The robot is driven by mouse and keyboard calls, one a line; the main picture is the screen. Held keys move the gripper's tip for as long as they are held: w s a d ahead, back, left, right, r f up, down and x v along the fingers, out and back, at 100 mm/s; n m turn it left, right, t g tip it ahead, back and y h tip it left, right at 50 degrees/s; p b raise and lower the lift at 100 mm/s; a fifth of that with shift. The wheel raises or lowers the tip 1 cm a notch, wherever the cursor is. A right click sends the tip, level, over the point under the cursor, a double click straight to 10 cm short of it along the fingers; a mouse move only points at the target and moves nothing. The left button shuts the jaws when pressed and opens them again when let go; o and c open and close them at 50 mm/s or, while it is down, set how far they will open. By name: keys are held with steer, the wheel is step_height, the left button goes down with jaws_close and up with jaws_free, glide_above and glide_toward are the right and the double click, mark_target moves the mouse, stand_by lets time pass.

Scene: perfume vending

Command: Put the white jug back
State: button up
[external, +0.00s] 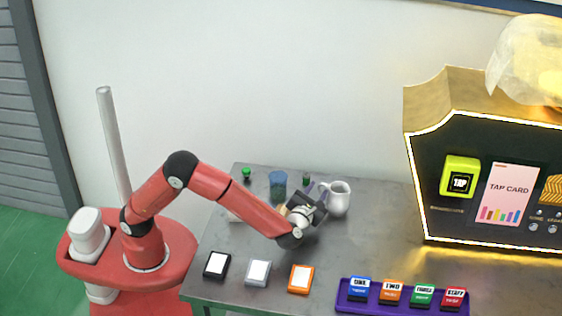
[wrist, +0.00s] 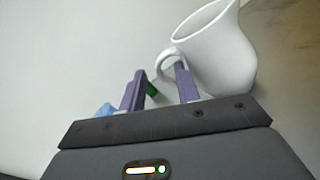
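The white jug (external: 340,199) stands upright on the grey table, just right of my gripper (external: 316,189). In the wrist view the jug (wrist: 222,52) fills the upper right, with its handle facing left. My gripper (wrist: 158,78) is open, its two purple fingers apart. The right fingertip overlaps the jug's handle in that view, and the left finger is clear of it. I cannot tell whether the finger touches the handle or passes through it. Nothing is held between the fingers.
A blue cup (external: 278,184) and small green-topped items (external: 246,174) stand behind my gripper. Black, grey and orange card holders (external: 301,279) lie along the front. A purple tray (external: 405,307) holds several labelled blocks. A lit vending machine (external: 480,165) stands at right. The table centre-right is clear.

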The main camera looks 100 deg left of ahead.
steer(key=v, duration=0.8)
steer(key=shift+d, duration=0.3)
